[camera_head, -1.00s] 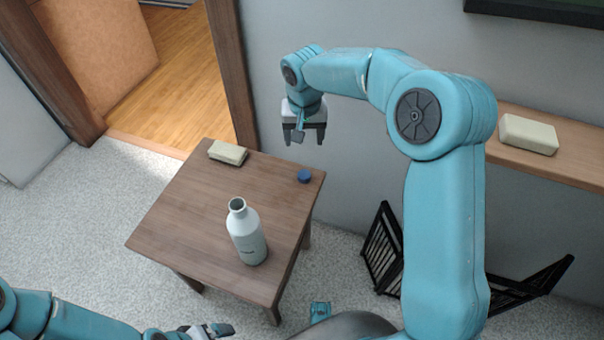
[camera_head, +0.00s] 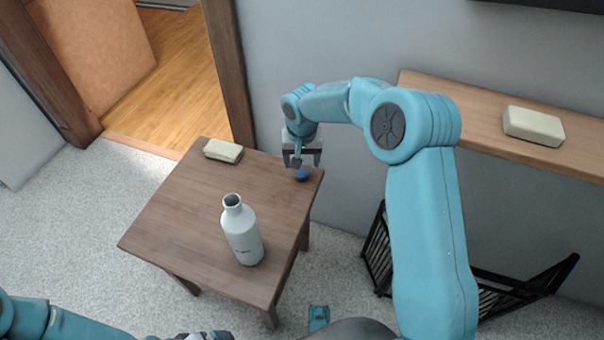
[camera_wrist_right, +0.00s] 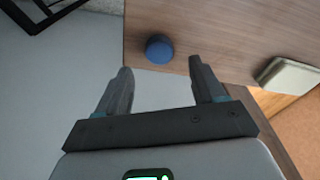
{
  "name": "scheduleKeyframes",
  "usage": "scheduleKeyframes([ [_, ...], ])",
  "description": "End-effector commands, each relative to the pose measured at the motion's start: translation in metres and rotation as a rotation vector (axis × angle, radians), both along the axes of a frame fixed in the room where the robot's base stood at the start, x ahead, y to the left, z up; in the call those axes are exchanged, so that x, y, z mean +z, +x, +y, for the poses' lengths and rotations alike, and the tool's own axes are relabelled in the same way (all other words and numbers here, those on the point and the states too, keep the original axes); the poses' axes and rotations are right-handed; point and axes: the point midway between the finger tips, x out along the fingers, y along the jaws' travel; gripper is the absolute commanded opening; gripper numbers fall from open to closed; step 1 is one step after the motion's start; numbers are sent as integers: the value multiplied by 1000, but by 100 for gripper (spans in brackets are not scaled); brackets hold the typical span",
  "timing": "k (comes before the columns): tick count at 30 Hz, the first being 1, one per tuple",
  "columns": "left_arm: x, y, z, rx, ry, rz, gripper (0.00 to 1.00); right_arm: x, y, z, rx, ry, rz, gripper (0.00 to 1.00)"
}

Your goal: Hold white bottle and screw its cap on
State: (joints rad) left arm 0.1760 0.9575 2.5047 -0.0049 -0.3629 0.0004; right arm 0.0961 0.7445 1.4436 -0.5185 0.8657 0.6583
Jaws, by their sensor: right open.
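The white bottle (camera_head: 243,236) stands upright and uncapped near the front right of the small brown table (camera_head: 180,215). The blue cap (camera_head: 302,175) lies on the table near its far right corner. My right gripper (camera_head: 302,162) is open and empty just above the cap. In the right wrist view the cap (camera_wrist_right: 159,49) lies beyond the two spread fingertips (camera_wrist_right: 160,72), between their lines. My left gripper (camera_head: 205,336) is at the bottom edge, low in front of the table and mostly cut off, so its jaws cannot be read.
A pale block (camera_head: 223,150) lies at the table's far left corner. Another pale block (camera_head: 533,126) lies on the wall shelf (camera_head: 470,115) at right. A black rack (camera_head: 378,255) stands on the floor right of the table. The table's middle is clear.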

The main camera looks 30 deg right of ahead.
Motion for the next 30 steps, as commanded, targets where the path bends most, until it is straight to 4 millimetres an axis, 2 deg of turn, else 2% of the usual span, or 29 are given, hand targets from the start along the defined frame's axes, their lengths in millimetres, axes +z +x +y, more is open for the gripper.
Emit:
scheduleKeyframes([
  [5,-3,0,0,0,0,0,100,-5,0,0,1,-1,1,69],
  [15,-21,0,0,0,0,0,100,-51,3,-3,0,0,1,69],
  [25,-19,0,0,0,0,0,100,-52,4,-3,0,0,0,69],
  [26,-19,0,0,0,0,0,100,-52,4,-3,0,0,0,65],
  [30,-20,0,0,0,0,0,100,-52,4,-3,1,0,0,20],
])
